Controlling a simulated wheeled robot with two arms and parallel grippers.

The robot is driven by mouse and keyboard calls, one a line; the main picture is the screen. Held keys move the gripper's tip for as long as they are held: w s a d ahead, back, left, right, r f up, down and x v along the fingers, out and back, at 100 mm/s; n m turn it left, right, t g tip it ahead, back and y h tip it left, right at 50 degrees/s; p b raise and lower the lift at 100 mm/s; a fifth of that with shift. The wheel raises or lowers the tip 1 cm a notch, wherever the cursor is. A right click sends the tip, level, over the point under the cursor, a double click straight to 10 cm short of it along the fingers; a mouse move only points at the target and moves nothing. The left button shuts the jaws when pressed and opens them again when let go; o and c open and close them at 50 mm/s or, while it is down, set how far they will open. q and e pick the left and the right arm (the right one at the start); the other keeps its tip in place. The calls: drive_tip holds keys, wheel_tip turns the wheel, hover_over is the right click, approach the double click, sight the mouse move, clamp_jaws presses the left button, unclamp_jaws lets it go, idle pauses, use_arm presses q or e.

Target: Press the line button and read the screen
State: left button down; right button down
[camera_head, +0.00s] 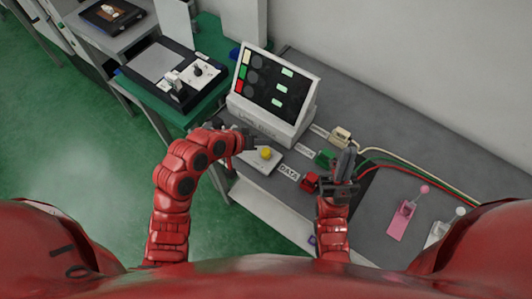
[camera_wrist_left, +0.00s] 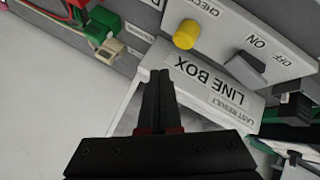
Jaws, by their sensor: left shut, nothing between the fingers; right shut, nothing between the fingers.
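The line box (camera_head: 262,119) is a pale console with a tilted dark screen (camera_head: 274,86). The screen has cream, green and red squares at left, grey discs and pale green bars; any writing is too small to read. A yellow round button (camera_head: 266,153) stands on the pale panel in front; it also shows in the left wrist view (camera_wrist_left: 187,34), near a grey switch (camera_wrist_left: 245,68) marked ON and OFF. My left gripper (camera_head: 254,136) is shut and empty, near the box's lower edge, apart from the button. My right gripper (camera_head: 347,158) is shut and empty, right of the plugs.
Cream (camera_head: 340,136), green (camera_head: 325,158) and red (camera_head: 309,181) plugs with cables line the grey table right of the box. A pink lever fixture (camera_head: 403,217) stands further right. A green table with a black-framed device (camera_head: 160,62) is at left.

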sight(264, 154)
use_arm(q)
drive_tip(key=shift+f+b, duration=0.75)
drive_tip(key=shift+f, duration=0.9)
idle(0.7)
drive_tip(key=shift+f+b, duration=0.3)
drive_tip(key=shift+f, duration=0.05)
drive_tip(key=shift+f+b, duration=0.45)
drive_tip(key=shift+f, duration=0.2)
idle(0.6)
drive_tip(key=shift+r, duration=0.2)
drive_tip(key=shift+r+p, duration=0.65)
drive_tip(key=shift+r, duration=0.2)
drive_tip(key=shift+r+p, duration=1.5)
drive_tip(key=shift+r, duration=1.05)
